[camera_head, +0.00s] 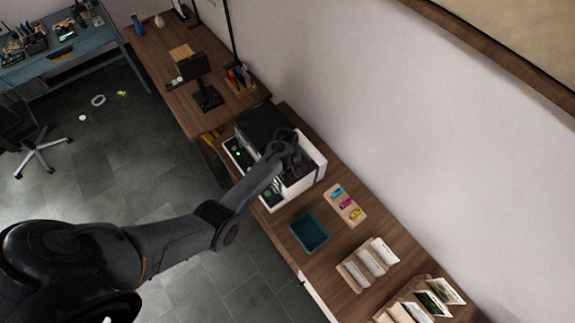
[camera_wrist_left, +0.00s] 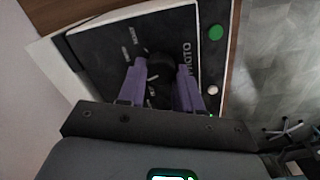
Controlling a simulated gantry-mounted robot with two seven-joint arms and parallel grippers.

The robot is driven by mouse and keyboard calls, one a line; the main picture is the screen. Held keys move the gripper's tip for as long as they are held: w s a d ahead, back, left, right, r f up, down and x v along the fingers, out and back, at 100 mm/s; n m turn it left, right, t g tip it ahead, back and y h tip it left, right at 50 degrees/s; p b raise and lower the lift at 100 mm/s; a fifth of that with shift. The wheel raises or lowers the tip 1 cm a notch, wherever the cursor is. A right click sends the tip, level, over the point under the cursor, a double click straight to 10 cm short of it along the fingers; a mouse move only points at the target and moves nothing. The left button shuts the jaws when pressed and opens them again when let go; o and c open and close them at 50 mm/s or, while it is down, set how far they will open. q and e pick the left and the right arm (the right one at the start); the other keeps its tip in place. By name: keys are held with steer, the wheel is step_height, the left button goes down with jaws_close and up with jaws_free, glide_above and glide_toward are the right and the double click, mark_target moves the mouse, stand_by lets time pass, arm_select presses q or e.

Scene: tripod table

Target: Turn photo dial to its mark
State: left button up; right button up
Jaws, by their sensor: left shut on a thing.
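The photo dial (camera_wrist_left: 160,72) is a dark round knob with a pale pointer line, set in a black panel lettered "PHOTO". Small white labels sit around it, too blurred to read fully. My left gripper (camera_wrist_left: 159,67) has its two purple fingers closed on either side of the dial. In the head view my left arm reaches over the white and black photo machine (camera_head: 300,188), and the hand hides the dial there. The dial's mark cannot be made out clearly. My right gripper is in neither view.
A green button (camera_wrist_left: 215,33) and a small white button (camera_wrist_left: 213,90) lie along the panel's edge. A teal tray (camera_head: 309,232), a wooden board (camera_head: 347,204) with coloured pieces and card racks (camera_head: 368,264) stand on the table near the machine.

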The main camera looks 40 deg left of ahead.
arm_select(q)
steer(key=m+p, duration=0.1)
steer(key=m, duration=0.3)
steer(key=shift+r, duration=0.1)
steer(key=shift+m+p, duration=0.4)
steer(key=shift+m, duration=1.1)
steer(key=o, duration=1)
steer(key=shift+o, duration=0.2)
